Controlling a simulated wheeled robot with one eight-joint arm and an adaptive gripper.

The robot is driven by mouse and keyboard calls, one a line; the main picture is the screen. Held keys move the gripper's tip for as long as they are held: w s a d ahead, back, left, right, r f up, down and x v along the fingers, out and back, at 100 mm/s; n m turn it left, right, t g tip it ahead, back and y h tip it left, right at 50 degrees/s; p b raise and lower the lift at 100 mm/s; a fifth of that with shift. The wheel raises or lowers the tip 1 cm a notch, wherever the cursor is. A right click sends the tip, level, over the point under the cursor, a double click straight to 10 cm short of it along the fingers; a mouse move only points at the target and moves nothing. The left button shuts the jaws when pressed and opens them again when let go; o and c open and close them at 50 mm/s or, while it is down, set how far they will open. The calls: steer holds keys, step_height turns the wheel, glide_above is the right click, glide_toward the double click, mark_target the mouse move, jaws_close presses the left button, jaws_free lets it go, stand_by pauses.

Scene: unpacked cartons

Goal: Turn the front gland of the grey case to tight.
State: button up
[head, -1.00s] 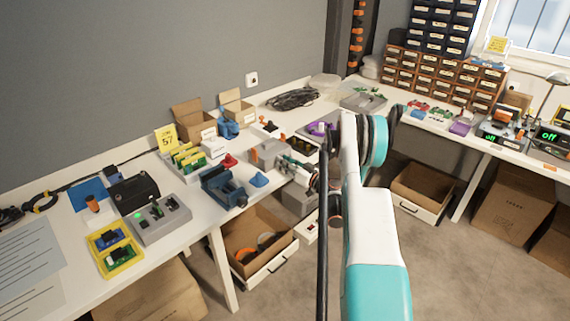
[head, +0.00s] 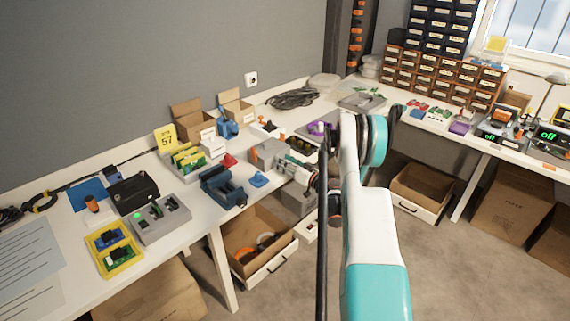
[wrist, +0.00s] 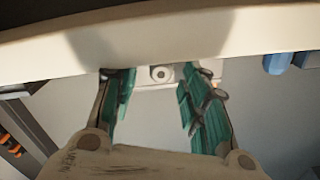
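The grey case (head: 268,151) stands on the bench near its front edge in the head view. Its pale face (wrist: 206,72) shows in the wrist view, where the picture appears upside down with the bench top above. The front gland (wrist: 160,73) is a small round fitting with a dark centre on that face. My gripper (wrist: 157,90) is open, with one green-padded finger on each side of the gland and a gap to it on both sides. In the head view my gripper (head: 298,168) is beside the case, and my arm hides part of the area.
A blue vise (head: 222,186) and a small blue piece (head: 259,180) sit left of my gripper. A green-board rack (head: 188,160) and cardboard boxes (head: 192,119) stand behind. A black cable coil (head: 292,97) lies at the back. An open drawer (head: 262,258) juts out below the bench.

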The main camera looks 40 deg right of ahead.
steer(key=s, duration=0.7)
steer(key=shift+s+d, duration=0.25)
steer(key=shift+d, duration=0.05)
steer(key=shift+f, duration=0.1)
